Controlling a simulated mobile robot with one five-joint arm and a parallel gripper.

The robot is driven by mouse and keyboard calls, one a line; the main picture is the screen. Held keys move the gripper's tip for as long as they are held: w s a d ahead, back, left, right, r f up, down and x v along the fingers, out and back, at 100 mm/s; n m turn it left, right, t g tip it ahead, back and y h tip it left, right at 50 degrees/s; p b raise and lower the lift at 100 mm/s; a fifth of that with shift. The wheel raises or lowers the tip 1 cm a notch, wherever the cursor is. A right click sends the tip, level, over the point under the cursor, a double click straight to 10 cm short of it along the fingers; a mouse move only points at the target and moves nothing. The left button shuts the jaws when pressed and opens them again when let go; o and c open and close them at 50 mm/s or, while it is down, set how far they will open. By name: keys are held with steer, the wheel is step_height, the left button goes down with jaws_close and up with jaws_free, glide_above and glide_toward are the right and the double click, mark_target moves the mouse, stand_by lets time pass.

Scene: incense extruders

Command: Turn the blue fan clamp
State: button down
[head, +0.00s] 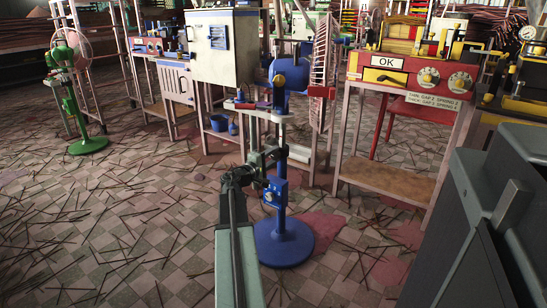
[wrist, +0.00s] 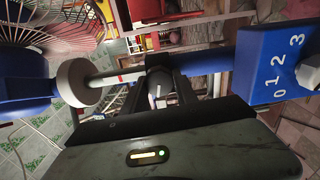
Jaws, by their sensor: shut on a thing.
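The blue fan stands upright. Its motor (head: 290,75), blue pole (head: 281,205) and round blue base (head: 284,243) show in the head view. In the wrist view the pole (wrist: 205,61) runs sideways, with a blue box (wrist: 283,62) numbered 0 to 3 at right. A thinner pale rod (wrist: 118,78) with a red mark runs from a white disc (wrist: 78,86) to the dark clamp (wrist: 158,74) on the pole. My gripper (head: 268,158) is at the clamp, shut on it. The gripper (wrist: 158,98) hides part of the clamp, so its turn angle cannot be told.
A green fan (head: 88,144) stands far left. A white cabinet (head: 222,48) and a red-and-yellow machine (head: 410,72) on a wooden stand (head: 384,177) are behind. Incense sticks (head: 110,243) litter the tiled floor; the left foreground has no furniture.

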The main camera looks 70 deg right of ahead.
steer(key=shift+a+f+n, duration=0.1)
steer(key=shift+f+n, duration=0.05)
steer(key=shift+n, duration=1.95)
steer(key=c, duration=1)
jaws_free()
steer(key=shift+o, duration=0.2)
steer(key=v, duration=0.7)
steer(key=shift+w+a, duration=0.15)
steer(key=shift+a, duration=0.2)
